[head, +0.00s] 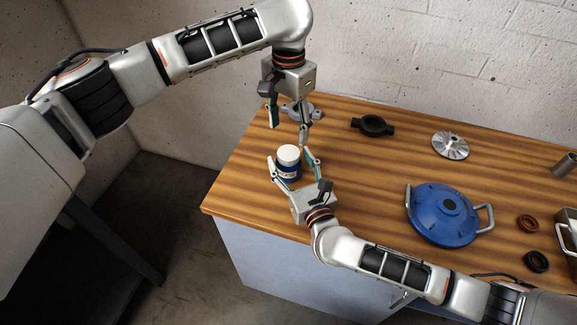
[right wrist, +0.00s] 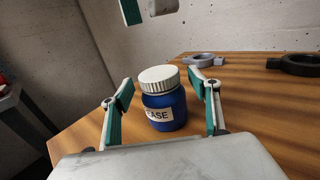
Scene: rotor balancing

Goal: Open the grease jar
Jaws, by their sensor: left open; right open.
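The grease jar (head: 288,169) stands upright on the wooden table near its left end. It is blue with a pale label and has a white ribbed lid (head: 288,153) on it. In the right wrist view the jar (right wrist: 164,110) stands between the fingers of my right gripper (right wrist: 163,103), with gaps on both sides. My right gripper (head: 294,171) is open around the jar and low over the table. My left gripper (head: 289,134) is open, points down and is above the lid, apart from it. One left fingertip (right wrist: 132,10) shows at the top of the right wrist view.
Behind the jar lie a grey bracket (head: 300,110) and a black ring part (head: 373,125). To the right are a silver impeller (head: 451,145), a blue round housing (head: 443,214) with handles, and two small rings (head: 528,223). The table's left edge is close to the jar.

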